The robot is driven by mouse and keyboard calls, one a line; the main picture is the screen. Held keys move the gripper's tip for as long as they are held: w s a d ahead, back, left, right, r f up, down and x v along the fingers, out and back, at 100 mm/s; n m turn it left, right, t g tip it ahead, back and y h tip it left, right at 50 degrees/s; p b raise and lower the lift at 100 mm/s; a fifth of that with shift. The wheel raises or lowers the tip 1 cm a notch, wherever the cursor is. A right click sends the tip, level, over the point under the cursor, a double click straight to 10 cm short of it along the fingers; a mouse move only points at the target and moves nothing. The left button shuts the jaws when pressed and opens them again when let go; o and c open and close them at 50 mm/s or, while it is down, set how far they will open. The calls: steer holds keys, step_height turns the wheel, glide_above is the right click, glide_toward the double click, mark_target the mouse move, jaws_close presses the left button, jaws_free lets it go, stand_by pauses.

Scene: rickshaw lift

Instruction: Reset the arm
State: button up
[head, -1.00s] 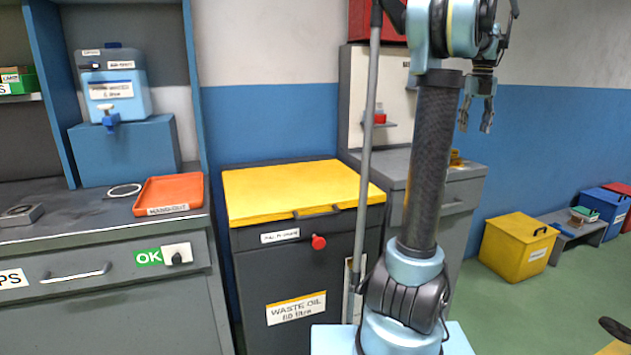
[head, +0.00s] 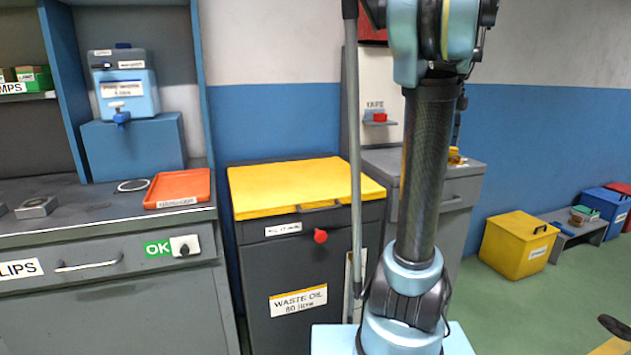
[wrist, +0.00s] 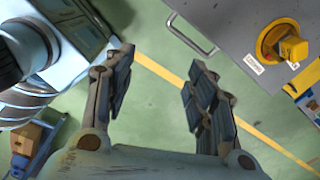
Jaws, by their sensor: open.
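My arm stands upright at the centre right of the head view, its upper joint near the top edge. My gripper (wrist: 158,95) shows in the wrist view with its two fingers spread apart and nothing between them. Green floor with a yellow line lies below the fingers. In the head view the gripper is not visible; the arm's upper part hides it or it is out of frame.
A waste oil bin (head: 310,255) with a yellow lid stands behind my arm. A bench with an orange tray (head: 178,188) is at left. A grey cabinet top with a yellow rotary knob (wrist: 285,45) is near the fingers. A yellow box (head: 519,245) stands at right.

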steer(key=s+a+f+n, duration=1)
steer(key=s+f+n, duration=0.1)
steer(key=f+n, duration=0.2)
steer(key=s+a+f+n+t, duration=0.1)
steer(key=s+a+f+n, duration=1)
steer(key=f+n, duration=0.3)
steer(key=shift+s+a+n+t, duration=0.3)
steer(key=shift+s+n, duration=0.1)
steer(key=shift+s, duration=0.3)
steer(key=shift+f, duration=0.1)
steer(key=shift+w+f, duration=0.2)
steer(key=shift+w, duration=0.25)
